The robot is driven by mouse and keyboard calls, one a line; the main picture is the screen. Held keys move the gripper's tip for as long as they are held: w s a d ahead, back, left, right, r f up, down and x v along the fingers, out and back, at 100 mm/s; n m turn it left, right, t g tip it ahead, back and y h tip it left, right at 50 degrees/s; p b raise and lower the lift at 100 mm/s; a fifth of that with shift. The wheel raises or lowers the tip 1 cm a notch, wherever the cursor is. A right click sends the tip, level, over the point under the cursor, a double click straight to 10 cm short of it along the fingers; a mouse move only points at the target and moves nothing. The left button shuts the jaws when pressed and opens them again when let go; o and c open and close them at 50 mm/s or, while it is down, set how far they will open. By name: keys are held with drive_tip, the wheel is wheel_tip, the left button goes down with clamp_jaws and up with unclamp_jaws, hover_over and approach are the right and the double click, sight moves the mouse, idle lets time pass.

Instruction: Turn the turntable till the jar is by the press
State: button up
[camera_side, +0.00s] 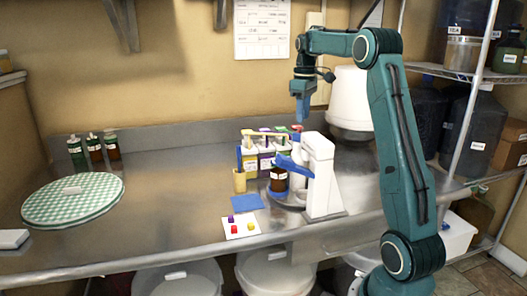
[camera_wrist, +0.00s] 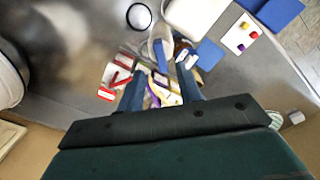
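A white press (camera_side: 322,175) with a blue lever (camera_side: 293,166) stands near the front right of the counter. A dark brown jar with a white label (camera_side: 279,180) stands just left of the press. A low grey disc, which looks like the turntable (camera_side: 287,199), shows under the jar and beside the press foot. The press hides part of it. My gripper (camera_side: 299,118) hangs pointing down, above and behind the press, clear of the jar. In the wrist view its two blue fingers (camera_wrist: 160,88) stand apart, with no object clearly held between them.
Coloured packs (camera_side: 262,160) stand behind the jar. A blue mat (camera_side: 246,202) and a white card with coloured pieces (camera_side: 241,227) lie at front. A green checked round (camera_side: 73,200) and several small bottles (camera_side: 94,148) are left; a white tub (camera_side: 350,98) is back right. The counter between is clear.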

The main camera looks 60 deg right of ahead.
drive_tip(key=shift+f, duration=3.45)
clamp_jaws()
